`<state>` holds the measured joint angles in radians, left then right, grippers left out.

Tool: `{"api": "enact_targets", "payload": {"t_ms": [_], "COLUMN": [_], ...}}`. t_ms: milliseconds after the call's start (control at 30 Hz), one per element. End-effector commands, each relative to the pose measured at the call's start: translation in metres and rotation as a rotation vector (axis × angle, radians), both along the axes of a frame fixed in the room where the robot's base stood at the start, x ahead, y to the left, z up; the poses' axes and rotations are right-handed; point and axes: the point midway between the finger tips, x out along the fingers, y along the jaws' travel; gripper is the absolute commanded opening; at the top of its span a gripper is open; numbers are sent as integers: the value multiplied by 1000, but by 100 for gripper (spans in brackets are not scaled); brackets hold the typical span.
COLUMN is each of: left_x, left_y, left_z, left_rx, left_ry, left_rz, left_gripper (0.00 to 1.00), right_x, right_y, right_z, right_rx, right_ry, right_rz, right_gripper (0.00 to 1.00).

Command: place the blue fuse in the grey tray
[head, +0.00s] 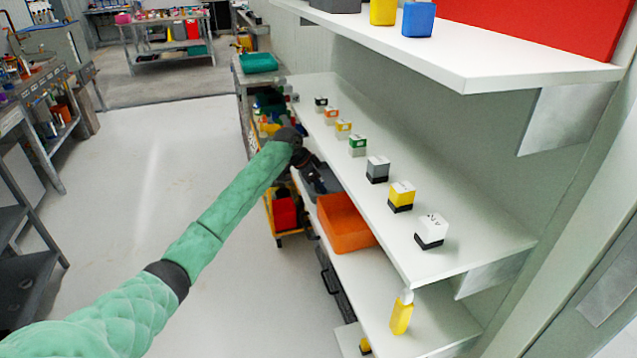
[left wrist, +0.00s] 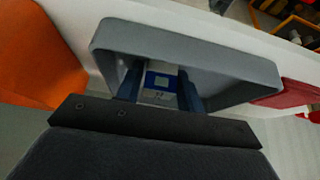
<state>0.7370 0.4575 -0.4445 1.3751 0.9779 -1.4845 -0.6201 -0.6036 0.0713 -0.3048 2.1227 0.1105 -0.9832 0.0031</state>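The blue fuse (left wrist: 162,82), a small block with a blue and white label, sits between the fingers of my left gripper (left wrist: 160,88). The fingers lie close along both its sides and look shut on it. The fuse and fingertips are within the outline of the grey tray (left wrist: 225,62); I cannot tell whether the fuse touches the tray's floor. In the head view my left gripper (head: 308,163) is over the grey tray (head: 328,179) on the lower shelf, and the fuse is hidden there. My right gripper is not in view.
An orange bin (head: 345,222) stands beside the tray; it also shows in the left wrist view (left wrist: 40,55). A red bin (left wrist: 297,95) is on the other side. The shelf above (head: 470,232) carries a row of several coloured fuses, close over my gripper.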

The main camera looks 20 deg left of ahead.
Motion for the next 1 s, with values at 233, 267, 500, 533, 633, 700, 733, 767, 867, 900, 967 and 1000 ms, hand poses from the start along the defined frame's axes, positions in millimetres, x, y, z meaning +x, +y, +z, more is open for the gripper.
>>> {"api": "enact_targets", "payload": {"t_ms": [233,267,500,533,633,700,733,767,867,900,967,1000], "left_x": [0,0,-2,-3,-7,-11,-13,-15,-20,-22,-25,-27], "left_y": [0,0,4,6,12,18,20,23,31,34,38,40], "left_z": [0,0,9,12,26,38,44,49,66,73,81,86], "left_rx": [0,0,0,0,1,2,2,1,1,1,1,1], "left_ry": [0,0,-2,-2,-3,-3,-3,-3,-4,-4,-3,-2], "left_rz": [0,0,1,1,-1,1,1,1,0,0,1,0], "left_gripper": [52,52,52,52,52,52,52,52,52,52,52,52], "right_x": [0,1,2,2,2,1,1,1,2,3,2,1], "right_y": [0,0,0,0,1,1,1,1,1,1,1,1], "right_z": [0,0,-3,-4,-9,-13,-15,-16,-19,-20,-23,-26], "right_rx": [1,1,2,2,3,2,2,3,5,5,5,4], "right_ry": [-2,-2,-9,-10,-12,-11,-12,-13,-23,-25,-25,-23], "right_rz": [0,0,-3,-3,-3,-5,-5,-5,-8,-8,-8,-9], "right_gripper": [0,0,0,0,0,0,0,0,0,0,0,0]}}
